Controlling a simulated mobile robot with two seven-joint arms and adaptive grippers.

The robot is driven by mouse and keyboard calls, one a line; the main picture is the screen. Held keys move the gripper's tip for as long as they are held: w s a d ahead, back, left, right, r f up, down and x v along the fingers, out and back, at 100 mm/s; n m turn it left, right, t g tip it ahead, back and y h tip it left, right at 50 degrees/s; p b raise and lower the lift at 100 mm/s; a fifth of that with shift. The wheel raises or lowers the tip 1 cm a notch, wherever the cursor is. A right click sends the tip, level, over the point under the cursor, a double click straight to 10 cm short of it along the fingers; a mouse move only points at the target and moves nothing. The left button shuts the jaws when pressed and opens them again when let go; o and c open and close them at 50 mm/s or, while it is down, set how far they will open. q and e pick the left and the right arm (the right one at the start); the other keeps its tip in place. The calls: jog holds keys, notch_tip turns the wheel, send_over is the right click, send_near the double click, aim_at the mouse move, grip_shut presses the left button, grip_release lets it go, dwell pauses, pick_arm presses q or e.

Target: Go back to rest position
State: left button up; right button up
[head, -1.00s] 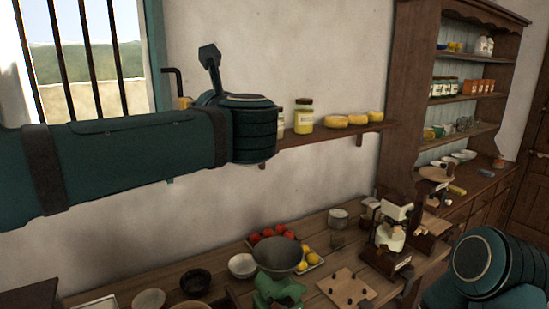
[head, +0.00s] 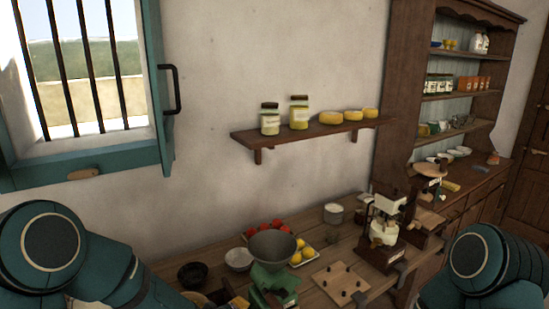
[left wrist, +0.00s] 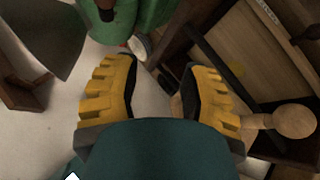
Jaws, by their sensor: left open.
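My left arm (head: 60,255) is folded low at the left edge of the head view. My left gripper (left wrist: 160,75) shows in the left wrist view as two yellow ribbed fingers spread apart with nothing held between them. A green object (left wrist: 155,12) and a grey bowl shape (left wrist: 40,30) lie beyond the fingers, apparently the green scale (head: 270,286) and its grey pan (head: 273,248) of the head view. My right arm (head: 485,265) shows at the lower right of the head view. My right gripper is out of view.
The wooden worktop (head: 225,262) holds a dark bowl (head: 193,275), a white bowl (head: 239,259), a pegged board (head: 340,283) and a mill-like device (head: 386,232). Above are a wall shelf (head: 310,134) with jars and an open window shutter (head: 157,90). A dresser (head: 400,90) stands right.

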pick_arm(q)
jog(key=s+f+m+g+h, duration=0.1)
jog(key=s+f+m+g, duration=0.3)
jog(key=s+f, duration=0.45)
jog(key=s+f+m+g+h, duration=0.1)
jog(key=s+f+m+g, duration=0.3)
jog(key=s, duration=0.8)
notch_tip(320, 180, down, 11)
jog(key=b, duration=0.9)
jog(key=shift+w+r+m+t, duration=0.15)
jog(key=shift+w+m+t, duration=0.05)
jog(key=shift+m+t, duration=0.2)
